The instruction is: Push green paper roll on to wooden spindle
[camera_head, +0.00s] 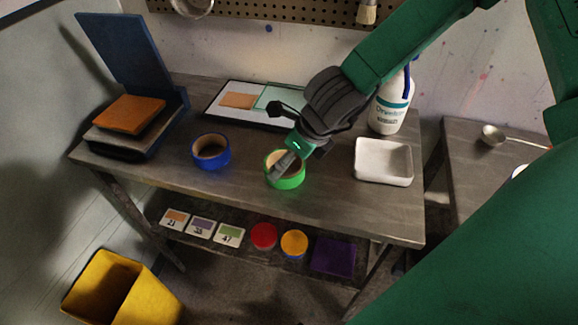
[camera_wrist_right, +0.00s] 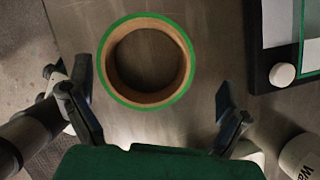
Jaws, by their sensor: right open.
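The green paper roll (camera_head: 286,181) lies flat on the workbench, its hollow brown core facing up. In the right wrist view the green roll (camera_wrist_right: 187,75) lies ahead of my right gripper (camera_wrist_right: 154,98), roughly centred between the spread fingers. My right gripper (camera_head: 284,138) is open above the roll in the head view, with one finger overlapping the roll's opening. I cannot tell whether that finger touches it. I cannot make out a wooden spindle in either view. My left gripper is not in view.
A blue roll (camera_head: 211,160) stands left of the green one. A white tray (camera_head: 384,175) and a white bottle (camera_head: 388,116) are at the right. A framed board (camera_head: 214,112) lies behind. A blue-lidded press (camera_head: 124,60) stands at the left. The bench's front strip is bare.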

